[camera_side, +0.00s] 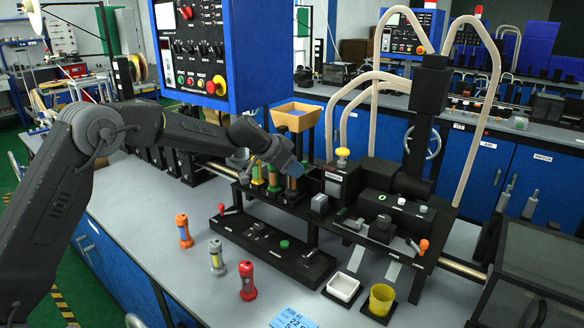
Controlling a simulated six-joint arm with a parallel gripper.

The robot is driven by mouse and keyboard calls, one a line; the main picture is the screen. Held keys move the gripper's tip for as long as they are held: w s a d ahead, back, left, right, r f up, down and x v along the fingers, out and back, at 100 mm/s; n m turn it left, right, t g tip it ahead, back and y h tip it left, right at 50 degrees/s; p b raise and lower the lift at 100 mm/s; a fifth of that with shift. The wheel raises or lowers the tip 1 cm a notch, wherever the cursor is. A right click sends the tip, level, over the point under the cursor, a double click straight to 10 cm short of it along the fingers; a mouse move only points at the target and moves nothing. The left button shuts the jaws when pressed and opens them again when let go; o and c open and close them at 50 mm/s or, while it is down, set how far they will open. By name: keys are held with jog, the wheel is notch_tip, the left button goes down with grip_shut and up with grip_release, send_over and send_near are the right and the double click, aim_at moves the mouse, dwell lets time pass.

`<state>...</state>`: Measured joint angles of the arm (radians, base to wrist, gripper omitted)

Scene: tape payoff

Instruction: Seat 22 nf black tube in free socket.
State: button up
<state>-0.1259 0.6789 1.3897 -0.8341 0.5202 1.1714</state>
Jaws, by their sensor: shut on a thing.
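My gripper (285,158) is above the left part of the black fixture (310,199), among the upright tubes there. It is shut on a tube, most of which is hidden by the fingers. I cannot make out the tube's marking or a black colour. Just below the fingers an orange-brown tube body (292,184) shows; I cannot tell whether it is the held one.
A wooden hopper (297,116) rises behind my gripper.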

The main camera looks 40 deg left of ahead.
jog(key=shift+f, duration=0.4)
dwell(0.5)
jog(key=o, duration=0.7)
jog(key=shift+c, duration=0.2)
jog(key=v, duration=1.1)
dwell(0.4)
